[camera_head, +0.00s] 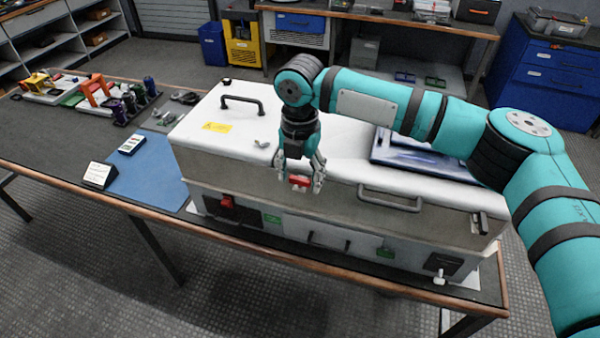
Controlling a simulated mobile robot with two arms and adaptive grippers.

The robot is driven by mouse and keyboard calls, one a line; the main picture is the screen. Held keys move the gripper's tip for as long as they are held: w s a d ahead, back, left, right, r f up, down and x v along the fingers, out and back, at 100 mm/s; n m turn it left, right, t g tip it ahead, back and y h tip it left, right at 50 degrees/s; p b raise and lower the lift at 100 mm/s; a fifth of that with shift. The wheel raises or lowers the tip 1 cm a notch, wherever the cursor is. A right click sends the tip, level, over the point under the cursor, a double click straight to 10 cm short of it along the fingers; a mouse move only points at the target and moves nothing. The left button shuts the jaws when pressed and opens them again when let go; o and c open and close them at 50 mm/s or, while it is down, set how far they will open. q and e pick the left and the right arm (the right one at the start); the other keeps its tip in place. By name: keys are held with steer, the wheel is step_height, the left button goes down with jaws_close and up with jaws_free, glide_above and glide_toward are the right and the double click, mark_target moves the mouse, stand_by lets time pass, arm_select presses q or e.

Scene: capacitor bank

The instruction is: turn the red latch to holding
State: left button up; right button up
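A long white and grey cabinet (225,168) stands on the workbench. My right gripper (299,178) points down at its front upper edge, near the middle. Its two fingers are spread apart. A small red part (299,181), which looks like a latch, shows between the fingertips on the cabinet's front. The fingers partly hide it, and I cannot tell whether they touch it. A second red part (226,202) sits on a dark plate lower on the cabinet's front, to the left. I cannot read a holding mark. My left gripper is not in view.
A dark tablet-like panel (425,155) lies on the cabinet lid, under my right arm. Handles (390,200) stick out on the front and top. A blue mat (150,172) and several tools lie on the bench to the left.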

steer(key=c, duration=0.8)
steer(key=m+p, duration=0.1)
steer(key=p, duration=0.1)
steer(key=m+p, duration=0.2)
steer(key=p, duration=0.1)
steer(key=shift+r, duration=0.35)
steer(key=shift+c, duration=0.2)
steer(key=shift+f+m+p, duration=0.1)
steer(key=shift+m+p, duration=0.35)
steer(key=shift+m, duration=0.15)
steer(key=shift+f+m, duration=0.15)
steer(key=shift+m, duration=0.15)
steer(key=o, duration=1.2)
steer(key=shift+c, duration=0.2)
